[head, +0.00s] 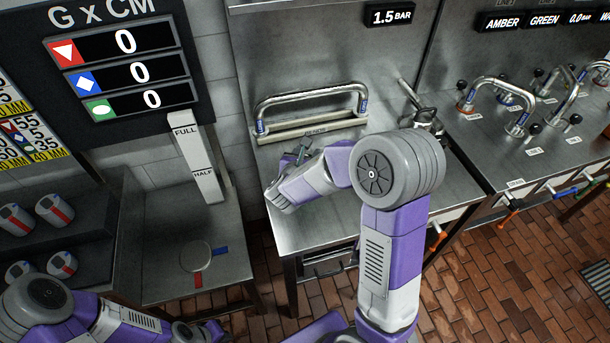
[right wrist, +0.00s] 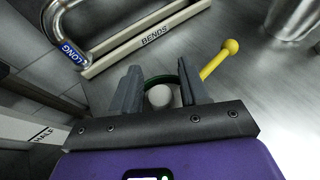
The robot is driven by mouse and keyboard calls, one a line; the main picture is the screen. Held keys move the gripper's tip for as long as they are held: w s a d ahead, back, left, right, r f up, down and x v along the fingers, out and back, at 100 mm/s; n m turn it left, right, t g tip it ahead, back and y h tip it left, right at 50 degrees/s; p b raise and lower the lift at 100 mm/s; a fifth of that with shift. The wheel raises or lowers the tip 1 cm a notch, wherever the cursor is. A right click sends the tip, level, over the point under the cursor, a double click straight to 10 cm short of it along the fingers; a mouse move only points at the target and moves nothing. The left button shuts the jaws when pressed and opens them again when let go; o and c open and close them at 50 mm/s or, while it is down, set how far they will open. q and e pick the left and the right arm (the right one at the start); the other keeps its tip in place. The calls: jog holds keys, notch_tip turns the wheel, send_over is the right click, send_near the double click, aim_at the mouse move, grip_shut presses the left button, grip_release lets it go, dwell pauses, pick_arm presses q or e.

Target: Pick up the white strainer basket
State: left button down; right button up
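A small white rounded thing (right wrist: 160,96), perhaps the white strainer basket, shows between the fingers of my right gripper (right wrist: 158,92) in the right wrist view. A dark green curved edge lies just behind it. The fingers stand apart with a gap beside the white thing, and I see no clear grip on it. In the head view my right gripper (head: 298,158) is low over the steel bench, and my own arm hides the white thing. My left gripper (head: 198,333) is at the bottom edge, partly cut off, its fingers unclear.
A yellow ball-ended handle (right wrist: 228,48) lies close to the right finger. The bends rack (head: 310,127) with a long bent pipe (head: 312,92) stands behind. A white post (head: 198,160) marked FULL and HALF is to the left.

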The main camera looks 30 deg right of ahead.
grip_shut()
jog(key=shift+r, duration=0.1)
